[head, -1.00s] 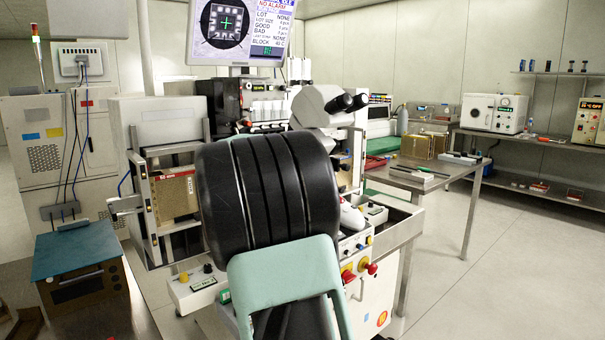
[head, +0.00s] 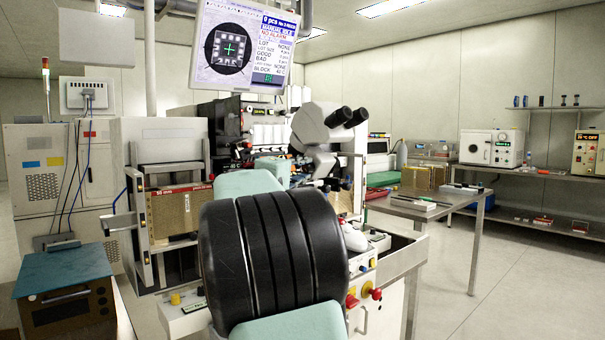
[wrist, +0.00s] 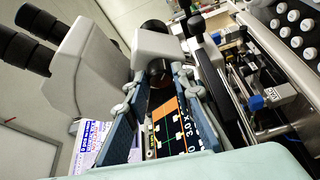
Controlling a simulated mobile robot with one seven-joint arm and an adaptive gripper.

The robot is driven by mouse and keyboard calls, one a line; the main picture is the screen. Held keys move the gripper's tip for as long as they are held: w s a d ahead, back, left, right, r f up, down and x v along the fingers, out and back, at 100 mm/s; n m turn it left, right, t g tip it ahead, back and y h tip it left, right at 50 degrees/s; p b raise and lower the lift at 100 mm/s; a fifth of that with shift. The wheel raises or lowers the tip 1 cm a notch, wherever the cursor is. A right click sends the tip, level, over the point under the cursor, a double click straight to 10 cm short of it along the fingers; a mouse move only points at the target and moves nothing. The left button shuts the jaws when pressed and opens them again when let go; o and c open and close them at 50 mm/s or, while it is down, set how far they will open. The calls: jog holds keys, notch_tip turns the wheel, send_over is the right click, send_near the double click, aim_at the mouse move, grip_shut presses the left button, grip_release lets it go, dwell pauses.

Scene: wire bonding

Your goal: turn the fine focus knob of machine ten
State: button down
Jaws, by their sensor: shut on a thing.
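The microscope of the bonding machine is pale grey with black eyepieces (head: 347,117). In the wrist view its body (wrist: 80,65) fills the upper left. A dark round knob (wrist: 158,72) sits under a pale housing at the microscope's side. My gripper (wrist: 157,82) has its two blue-grey fingers on either side of this knob, shut on it. The exact contact is partly hidden, and I cannot read any label on the knob. In the head view my black and mint-green arm blocks most of the gripper and the machine's front.
A small screen (wrist: 172,128) reading 3.0X shows beyond the fingers. Metal stage parts and white buttons (wrist: 292,18) lie to the right. In the head view a monitor (head: 245,45) hangs above the machine. A steel table (head: 400,205) stands right; the floor beyond is clear.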

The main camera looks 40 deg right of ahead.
jog(key=c, duration=1.7)
grip_release()
jog(key=shift+o, duration=0.2)
jog(key=shift+r+p, duration=0.15)
jog(key=shift+p, duration=0.35)
jog(key=n+p, duration=0.1)
jog(key=p, duration=0.2)
jog(key=shift+r, duration=0.25)
jog(key=n+p, duration=0.1)
jog(key=p, duration=0.5)
jog(key=n+g+y+p, duration=0.1)
jog(key=n+p, duration=0.1)
jog(key=p, duration=0.5)
jog(key=shift+r+y, duration=0.1)
jog(key=shift+y, duration=0.2)
jog(key=n+g+p, duration=0.1)
jog(key=n+p, duration=0.1)
jog(key=p, duration=0.7)
jog(key=n+y+p, duration=0.1)
jog(key=p, duration=0.8)
jog(key=shift+w+r+n+g, duration=0.1)
jog(key=shift+r+n+g, duration=0.05)
jog(key=shift+n+g, duration=0.25)
